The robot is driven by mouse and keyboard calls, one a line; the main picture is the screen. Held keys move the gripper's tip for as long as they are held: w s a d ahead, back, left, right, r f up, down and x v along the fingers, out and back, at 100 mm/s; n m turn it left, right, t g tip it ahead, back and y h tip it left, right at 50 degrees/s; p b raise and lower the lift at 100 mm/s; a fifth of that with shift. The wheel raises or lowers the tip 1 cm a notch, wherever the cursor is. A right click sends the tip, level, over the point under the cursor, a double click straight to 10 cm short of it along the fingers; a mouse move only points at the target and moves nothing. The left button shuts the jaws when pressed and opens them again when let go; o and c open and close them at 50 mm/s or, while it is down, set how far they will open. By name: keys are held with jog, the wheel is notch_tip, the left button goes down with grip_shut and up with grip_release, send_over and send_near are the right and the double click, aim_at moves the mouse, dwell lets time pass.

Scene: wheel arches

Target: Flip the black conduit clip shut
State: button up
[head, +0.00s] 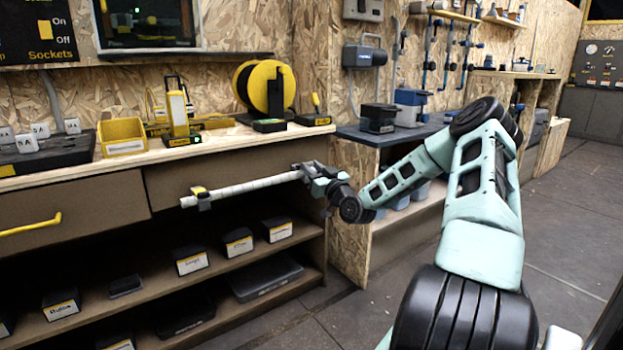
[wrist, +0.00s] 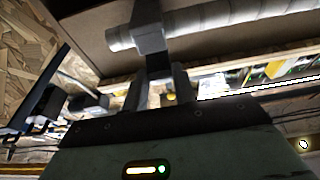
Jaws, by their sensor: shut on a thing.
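A pale ribbed conduit (head: 250,187) runs level along the front of the workbench. The black conduit clip sits at its right end, by my gripper (head: 322,178), and looks dark grey. In the wrist view, the clip (wrist: 148,38) crosses in front of the conduit (wrist: 205,20). My gripper (wrist: 158,88) is shut on the lower part of the clip, with one finger on each side. Whether the clip's flap is fully closed around the conduit I cannot tell.
The bench top (head: 225,142) above holds a yellow bin (head: 121,137), a yellow work light (head: 178,112) and a cable reel (head: 268,88). Shelves below carry several dark labelled boxes (head: 191,260). A lower blue-topped bench (head: 385,137) stands to the right. The floor (head: 560,230) at right is clear.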

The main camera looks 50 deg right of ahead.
jog(key=shift+f+t+b, duration=0.9)
jog(key=shift+t+b, duration=0.3)
jog(key=shift+b, duration=0.3)
jog(key=shift+o, duration=0.2)
jog(key=shift+h, duration=0.3)
jog(key=shift+c, duration=0.2)
jog(key=o, duration=1)
jog(key=p+v, duration=0.4)
jog(key=v, duration=1.3)
jog(key=shift+f, duration=0.25)
